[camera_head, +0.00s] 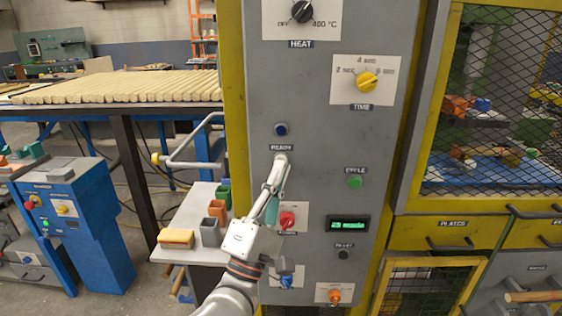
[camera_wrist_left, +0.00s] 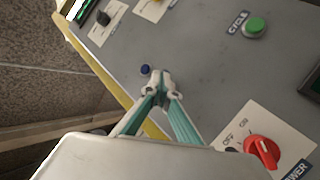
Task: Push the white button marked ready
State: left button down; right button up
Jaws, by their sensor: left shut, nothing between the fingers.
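The grey panel (camera_head: 315,110) carries a label (camera_head: 282,148) reading READY, with a dark blue round button or lamp (camera_head: 281,130) above it. My left gripper (camera_head: 279,166) is shut and empty, its fingertips just below this label. They cover the place under the label, so the white button is mostly or wholly hidden; I cannot tell whether they touch it. In the left wrist view the closed fingertips (camera_wrist_left: 162,82) are over the panel just beside the blue round part (camera_wrist_left: 145,70). My right gripper is not in view.
A green CYCLE button (camera_head: 355,181), a red POWER knob (camera_head: 288,219), a lit green display (camera_head: 348,225) and a black RESET button (camera_head: 344,254) surround the gripper. A yellow TIME knob (camera_head: 367,82) is higher up. A small shelf (camera_head: 200,194) with cups stands left.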

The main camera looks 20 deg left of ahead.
pick_arm(q)
jog(key=shift+w, duration=0.1)
dwell(0.5)
jog(key=shift+w+a, duration=0.1)
jog(key=shift+w, duration=0.2)
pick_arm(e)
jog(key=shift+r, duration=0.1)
pick_arm(q)
jog(key=shift+w+a, duration=0.1)
jog(key=shift+w, duration=0.3)
dwell(0.5)
jog(key=shift+s, duration=0.1)
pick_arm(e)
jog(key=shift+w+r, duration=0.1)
pick_arm(q)
jog(key=shift+s+d+p, duration=0.2)
jog(key=shift+s+p, duration=0.2)
jog(key=shift+s, duration=0.3)
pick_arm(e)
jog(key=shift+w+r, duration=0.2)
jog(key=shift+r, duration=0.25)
